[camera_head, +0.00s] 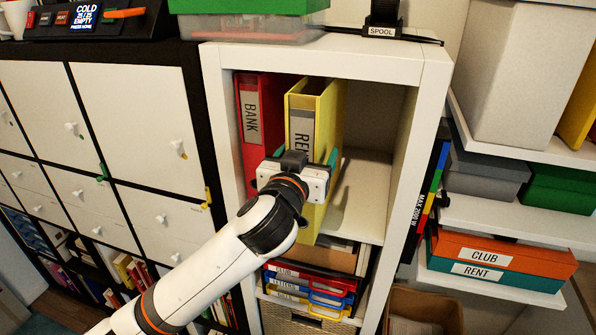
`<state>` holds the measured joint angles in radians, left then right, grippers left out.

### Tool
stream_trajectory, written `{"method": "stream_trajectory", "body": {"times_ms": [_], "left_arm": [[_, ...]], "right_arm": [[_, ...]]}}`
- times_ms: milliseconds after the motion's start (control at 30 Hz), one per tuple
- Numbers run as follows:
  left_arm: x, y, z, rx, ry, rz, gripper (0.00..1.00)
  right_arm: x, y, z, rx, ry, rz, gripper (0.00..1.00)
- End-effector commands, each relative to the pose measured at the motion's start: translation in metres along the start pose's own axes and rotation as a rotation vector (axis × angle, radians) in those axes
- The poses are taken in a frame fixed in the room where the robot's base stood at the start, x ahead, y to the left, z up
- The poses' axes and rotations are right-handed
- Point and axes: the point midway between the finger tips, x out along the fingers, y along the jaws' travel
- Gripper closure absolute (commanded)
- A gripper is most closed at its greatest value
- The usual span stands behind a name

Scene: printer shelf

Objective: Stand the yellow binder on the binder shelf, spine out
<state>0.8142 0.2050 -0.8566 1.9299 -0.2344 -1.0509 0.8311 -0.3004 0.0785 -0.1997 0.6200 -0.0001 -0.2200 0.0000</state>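The yellow binder (330,108) stands upright in the top compartment of the white binder shelf (432,95), to the right of a red binder (252,118). Its spine, with a grey label reading "REN…", faces out toward me; the lower spine is hidden by my gripper. My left gripper (307,158) is at the front of the spine, with one teal finger on each side of the binder. The fingers look spread wider than the spine, with a gap on the right, so it appears open around the binder. My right gripper is not in view.
The compartment is empty right of the yellow binder. Letter trays (310,290) sit below. A green-lidded box (250,28) and a spool stand (383,20) are on top. White cabinets (135,110) stand left; wall shelves with boxes (500,255) are right.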

Motion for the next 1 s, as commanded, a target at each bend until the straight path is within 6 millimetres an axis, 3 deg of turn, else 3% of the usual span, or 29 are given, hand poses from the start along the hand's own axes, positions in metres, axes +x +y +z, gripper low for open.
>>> {"method": "stream_trajectory", "body": {"times_ms": [400, 667, 767, 867, 1000], "left_arm": [[-0.085, 0.0, -0.003, -0.002, -0.005, -0.003, 0.24], [-0.108, 0.003, -0.007, -0.006, 0.014, 0.004, 0.24], [-0.112, 0.014, -0.034, -0.022, 0.088, 0.024, 0.24], [-0.121, 0.033, -0.084, -0.045, 0.225, 0.059, 0.24], [-0.156, 0.062, -0.173, -0.07, 0.469, 0.109, 0.24]], "right_arm": [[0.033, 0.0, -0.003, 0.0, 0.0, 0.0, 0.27], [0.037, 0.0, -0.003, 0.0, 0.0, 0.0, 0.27], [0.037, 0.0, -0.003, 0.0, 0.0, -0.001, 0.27], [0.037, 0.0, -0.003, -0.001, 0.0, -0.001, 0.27], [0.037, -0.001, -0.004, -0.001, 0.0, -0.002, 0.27]]}}
